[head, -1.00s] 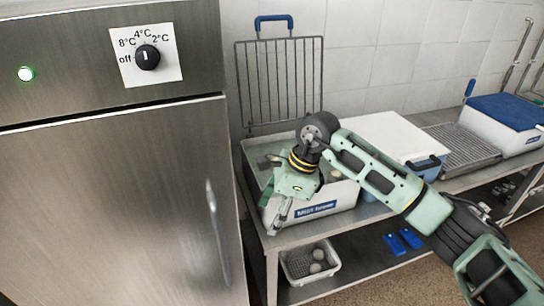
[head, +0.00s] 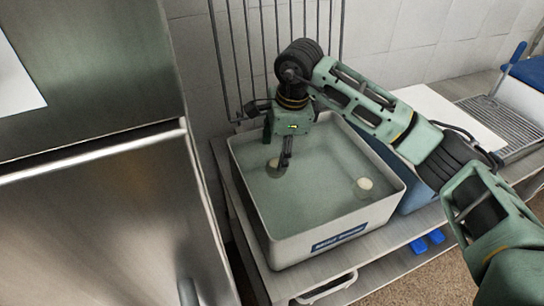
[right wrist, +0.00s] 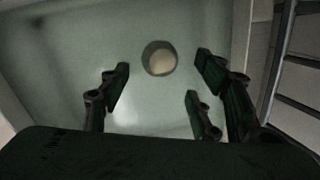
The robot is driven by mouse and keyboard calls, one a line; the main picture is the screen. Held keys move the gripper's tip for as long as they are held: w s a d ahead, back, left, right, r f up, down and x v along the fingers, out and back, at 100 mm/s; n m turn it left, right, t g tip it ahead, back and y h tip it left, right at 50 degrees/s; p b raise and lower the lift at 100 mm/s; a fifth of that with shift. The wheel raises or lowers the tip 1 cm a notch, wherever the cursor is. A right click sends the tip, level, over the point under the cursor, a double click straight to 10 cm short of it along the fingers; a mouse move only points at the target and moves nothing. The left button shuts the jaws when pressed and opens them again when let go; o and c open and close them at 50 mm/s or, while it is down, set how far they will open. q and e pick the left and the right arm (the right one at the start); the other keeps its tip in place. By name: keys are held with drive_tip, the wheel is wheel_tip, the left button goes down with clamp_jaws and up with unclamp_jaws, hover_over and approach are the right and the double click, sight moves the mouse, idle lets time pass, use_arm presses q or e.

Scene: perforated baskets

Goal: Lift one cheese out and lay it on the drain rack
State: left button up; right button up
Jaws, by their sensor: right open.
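A pale round cheese (head: 364,184) sits in the liquid on the right side of the white tub (head: 376,218). Another cheese (head: 271,164) shows at the left, partly hidden by the fingers of my right gripper (head: 278,151). My right gripper points down over the tub, open and empty. In the right wrist view a round cheese (right wrist: 160,61), with a dark ring around it, lies beyond the spread fingers of the gripper (right wrist: 160,92), apart from them. The ribbed metal drain rack (head: 492,118) is at the far right. My left gripper is not in view.
A wire rack (head: 251,60) stands upright behind the tub. A steel cabinet (head: 90,215) closes off the left. Blue items (head: 428,241) lie on the lower shelf.

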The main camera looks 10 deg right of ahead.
sight(277, 163)
drive_tip(key=shift+a+f+p, duration=0.15)
drive_tip(key=shift+f+p, duration=0.2)
drive_tip(key=shift+f, duration=0.55)
drive_tip(key=shift+s+a+f+p, duration=0.1)
drive_tip(key=shift+f+p, duration=0.6)
drive_tip(key=shift+f, duration=0.15)
drive_tip(key=f, duration=0.2)
drive_tip(key=w+f+p, duration=0.1)
drive_tip(key=f, duration=0.1)
drive_tip(key=shift+a, duration=0.15)
drive_tip(key=shift+r, duration=0.1)
drive_tip(key=c, duration=0.5)
drive_tip(key=shift+c, duration=1)
drive_tip(key=c, duration=0.5)
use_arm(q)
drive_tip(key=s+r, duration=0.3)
